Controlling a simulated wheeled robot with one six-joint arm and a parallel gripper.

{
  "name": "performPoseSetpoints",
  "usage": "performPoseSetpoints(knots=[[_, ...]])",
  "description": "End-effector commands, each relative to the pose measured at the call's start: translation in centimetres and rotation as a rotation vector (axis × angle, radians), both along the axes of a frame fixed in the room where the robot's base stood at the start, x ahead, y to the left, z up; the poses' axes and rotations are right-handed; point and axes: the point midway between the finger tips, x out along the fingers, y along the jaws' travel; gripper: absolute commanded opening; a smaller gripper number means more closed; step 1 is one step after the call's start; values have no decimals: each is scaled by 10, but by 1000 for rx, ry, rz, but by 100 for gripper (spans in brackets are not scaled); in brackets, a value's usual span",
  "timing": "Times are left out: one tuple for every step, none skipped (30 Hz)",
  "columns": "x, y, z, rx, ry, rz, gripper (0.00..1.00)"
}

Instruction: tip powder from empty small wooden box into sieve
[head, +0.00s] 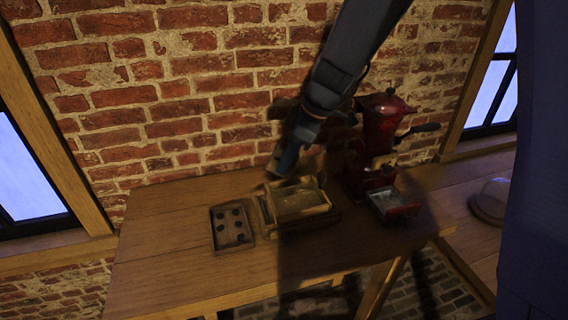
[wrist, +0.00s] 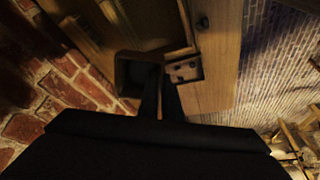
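My gripper (head: 287,166) is above the back left part of the wooden sieve frame (head: 305,208) on the table. In the wrist view, my dark fingers (wrist: 159,82) meet the near right edge of a small wooden box (wrist: 120,74) and appear shut on its wall. The box's open top shows a dark inside; any powder in it cannot be made out. In the head view my gripper largely hides the box. The sieve's mesh looks pale, with its rim partly in shadow.
A tray with several dark round wells (head: 224,240) lies left of the sieve. A red grinder (head: 384,125) with an open drawer (head: 392,205) stands to the right. A pale bowl (head: 491,200) sits farther right. The brick wall is close behind. The table's front left is clear.

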Motion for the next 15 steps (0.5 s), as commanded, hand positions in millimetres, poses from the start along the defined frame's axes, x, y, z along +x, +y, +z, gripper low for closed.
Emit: performPoseSetpoints(knots=[[1, -1, -4, 17, -4, -2, 0], [1, -1, -4, 26, -6, -1, 0], [1, -1, -4, 40, -10, -1, 0], [1, -1, -4, 51, -13, -2, 0], [2, -2, -3, 61, -17, -3, 0], [2, -2, -3, 75, -22, -2, 0], [1, -2, -4, 83, -22, -1, 0], [1, -2, -4, 91, -22, -1, 0], [1, -2, -4, 103, -24, -1, 0], [1, -2, -4, 111, -26, -1, 0], [1, -3, -4, 121, -29, -2, 0], [1, -3, -4, 132, -30, -1, 0], [1, -3, -4, 140, -32, -2, 0], [1, -3, -4, 150, -35, -1, 0], [1, -3, -4, 161, -38, -1, 0]])
